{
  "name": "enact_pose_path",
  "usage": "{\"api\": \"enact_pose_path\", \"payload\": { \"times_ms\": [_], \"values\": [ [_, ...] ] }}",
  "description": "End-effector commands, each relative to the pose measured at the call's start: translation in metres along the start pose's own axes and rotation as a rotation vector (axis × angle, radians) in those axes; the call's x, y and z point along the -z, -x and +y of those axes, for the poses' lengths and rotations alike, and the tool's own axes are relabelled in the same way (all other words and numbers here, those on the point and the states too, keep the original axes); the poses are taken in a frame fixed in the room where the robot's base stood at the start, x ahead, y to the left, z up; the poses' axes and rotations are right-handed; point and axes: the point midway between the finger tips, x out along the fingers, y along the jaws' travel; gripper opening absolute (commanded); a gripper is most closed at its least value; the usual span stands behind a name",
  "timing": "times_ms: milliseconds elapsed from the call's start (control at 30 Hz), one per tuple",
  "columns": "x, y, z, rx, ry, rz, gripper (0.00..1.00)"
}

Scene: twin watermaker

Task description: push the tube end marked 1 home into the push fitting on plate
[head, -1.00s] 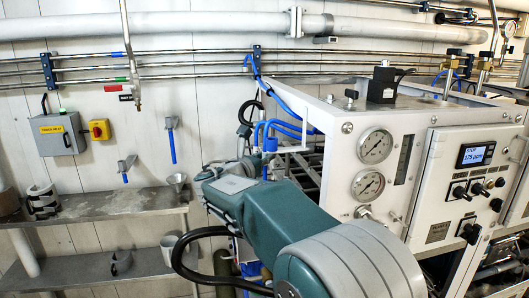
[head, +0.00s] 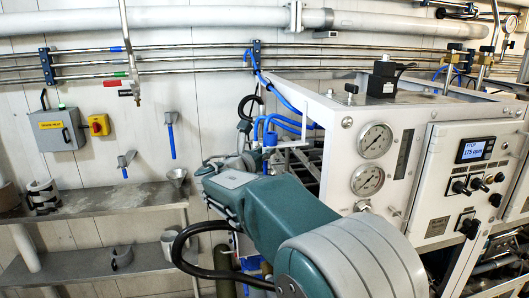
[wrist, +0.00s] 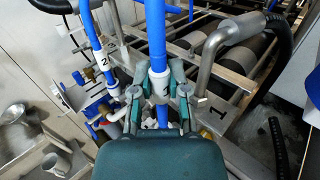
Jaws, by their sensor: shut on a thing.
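In the wrist view my gripper (wrist: 160,97) is shut on a blue tube (wrist: 156,35) at its white collar (wrist: 159,84). The mark on this collar is partly covered by the fingers and I cannot read it surely. The tube stands nearly upright in the picture, and blue shows again below the collar between the fingers. A metal plate marked 1 (wrist: 204,104) is just right of my gripper. The push fitting under the held tube is hidden by my gripper, so I cannot tell whether the tube end touches it. In the head view blue tubes (head: 290,123) arch down near my wrist.
A second blue tube (wrist: 90,28) with a white collar marked 2 (wrist: 102,59) runs at the left. A bent metal pipe (wrist: 217,45) stands close at the right, beside dark cylinders (wrist: 205,57). The white gauge cabinet (head: 338,150) is right of my arm.

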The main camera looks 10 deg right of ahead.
Motion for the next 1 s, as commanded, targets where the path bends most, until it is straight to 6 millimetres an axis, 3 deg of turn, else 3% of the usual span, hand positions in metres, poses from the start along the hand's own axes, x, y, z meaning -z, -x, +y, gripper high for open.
{"api": "enact_pose_path", "payload": {
  "times_ms": [1000],
  "values": [
    [0.011,0.000,0.000,0.000,0.001,0.001,0.00]
  ]
}}
